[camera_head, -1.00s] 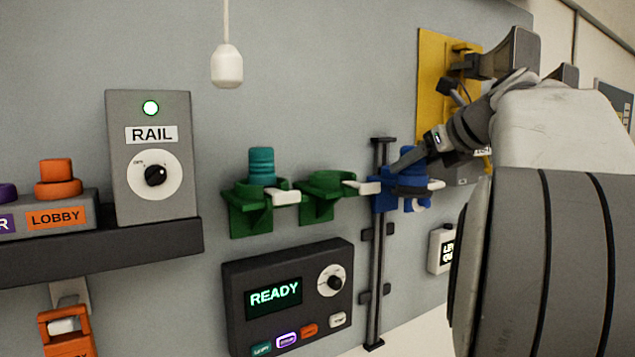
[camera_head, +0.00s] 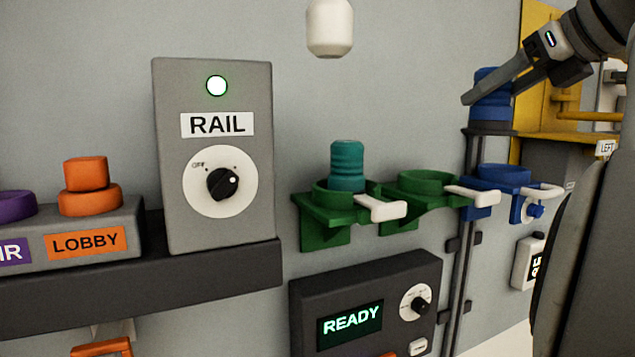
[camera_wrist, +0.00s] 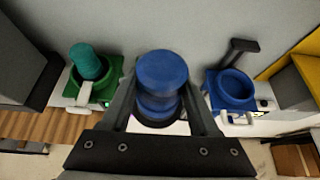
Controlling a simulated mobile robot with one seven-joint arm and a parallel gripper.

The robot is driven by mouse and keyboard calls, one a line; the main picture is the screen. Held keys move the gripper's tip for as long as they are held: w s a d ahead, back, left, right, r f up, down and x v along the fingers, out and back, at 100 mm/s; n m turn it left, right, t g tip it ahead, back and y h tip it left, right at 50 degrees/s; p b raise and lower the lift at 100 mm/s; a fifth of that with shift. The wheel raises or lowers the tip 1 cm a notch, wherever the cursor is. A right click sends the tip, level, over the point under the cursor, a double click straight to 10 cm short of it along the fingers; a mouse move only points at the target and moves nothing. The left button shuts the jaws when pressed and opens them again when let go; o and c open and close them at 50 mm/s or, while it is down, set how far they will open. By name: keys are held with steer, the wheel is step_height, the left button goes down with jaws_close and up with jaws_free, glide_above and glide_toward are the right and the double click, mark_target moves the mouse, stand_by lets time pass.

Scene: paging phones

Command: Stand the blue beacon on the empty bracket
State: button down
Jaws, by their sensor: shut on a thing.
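The blue beacon (camera_head: 491,112) is held upright between the fingers of my gripper (camera_head: 492,90), raised above the blue bracket (camera_head: 505,178). In the wrist view the beacon (camera_wrist: 162,72) sits between both fingers. The blue bracket's ring is empty, as it also shows at right in the wrist view (camera_wrist: 232,88). The middle green bracket (camera_head: 425,185) is empty too; the beacon and fingers hide it in the wrist view. The left green bracket (camera_head: 325,220) holds a teal beacon (camera_head: 347,165).
White levers (camera_head: 380,208) stick out from the brackets. A dark vertical rail (camera_head: 457,270) runs beside the blue bracket. A white pendant (camera_head: 330,28) hangs above. The RAIL box (camera_head: 215,225) shows a lit green lamp. A yellow panel (camera_head: 570,125) stands at right.

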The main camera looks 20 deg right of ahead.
mark_target(483, 127)
steer(key=shift+w+a+r, duration=0.1)
steer(key=shift+w+a, duration=0.05)
steer(key=shift+w, duration=0.15)
steer(key=shift+w+a+f+b, duration=0.2)
steer(key=shift+w+f+b, duration=0.85)
steer(key=shift+w+f, duration=4.5)
steer(key=shift+w+r, duration=0.1)
steer(key=shift+r, duration=0.05)
steer(key=shift+c, duration=0.6)
jaws_free()
steer(key=v, duration=1.2)
steer(key=shift+d, duration=0.1)
